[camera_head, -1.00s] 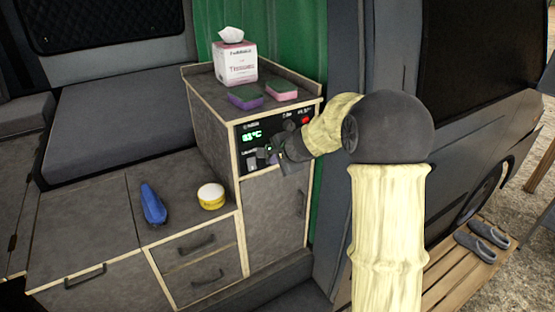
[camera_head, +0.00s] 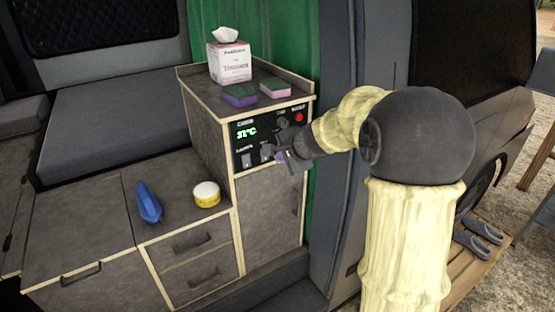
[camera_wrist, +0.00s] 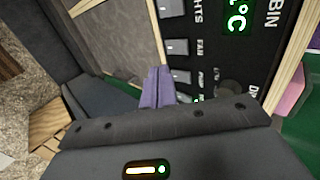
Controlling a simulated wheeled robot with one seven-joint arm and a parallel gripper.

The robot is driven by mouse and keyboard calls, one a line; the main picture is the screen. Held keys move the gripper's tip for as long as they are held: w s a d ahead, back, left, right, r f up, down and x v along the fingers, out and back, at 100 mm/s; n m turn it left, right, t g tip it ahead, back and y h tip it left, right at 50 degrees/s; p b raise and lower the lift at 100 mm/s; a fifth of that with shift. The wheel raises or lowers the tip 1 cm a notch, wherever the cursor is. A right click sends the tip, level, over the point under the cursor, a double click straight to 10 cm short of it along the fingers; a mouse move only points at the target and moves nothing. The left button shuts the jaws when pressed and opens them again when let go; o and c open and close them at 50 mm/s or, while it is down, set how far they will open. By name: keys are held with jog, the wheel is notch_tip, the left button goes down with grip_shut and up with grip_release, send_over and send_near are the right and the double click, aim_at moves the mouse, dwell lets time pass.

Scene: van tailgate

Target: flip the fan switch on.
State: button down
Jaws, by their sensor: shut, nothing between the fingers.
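The fan switch (camera_wrist: 175,47) is a pale grey rocker on the black control panel (camera_head: 246,117), next to the FAN label in the wrist view. It also shows in the head view (camera_head: 266,152), just left of my gripper. I cannot tell which way it is tipped. My gripper (camera_wrist: 160,70) is shut and empty, with its purple-grey fingers in front of the panel between the fan switch and the pump switch (camera_wrist: 181,76). I cannot tell whether the fingertips touch anything. In the head view my gripper (camera_head: 281,158) hides the panel's right lower part.
The lights switch (camera_wrist: 171,8) lies on the fan switch's other side. A red button (camera_head: 299,117) is at the panel's upper right. Two sponges (camera_head: 240,95) and a tissue box (camera_head: 230,62) stand on the cabinet top. A blue object (camera_head: 148,203) and a yellow tin (camera_head: 206,194) lie on the lower counter.

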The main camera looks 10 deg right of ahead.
jog(key=v, duration=0.6)
jog(key=shift+r, duration=0.65)
jog(key=shift+w, duration=0.15)
jog(key=shift+g, duration=0.4)
jog(key=shift+w+r+b+x, duration=0.1)
jog(key=shift+b+x, duration=0.1)
jog(key=shift+x, duration=2.15)
jog(key=shift+w+r+b+x, duration=0.1)
jog(key=shift+b+x, duration=0.15)
jog(key=shift+x, duration=2.05)
jog(key=shift+w+r+b+x, duration=0.1)
jog(key=shift+b+x, duration=0.1)
jog(key=shift+x, duration=2.15)
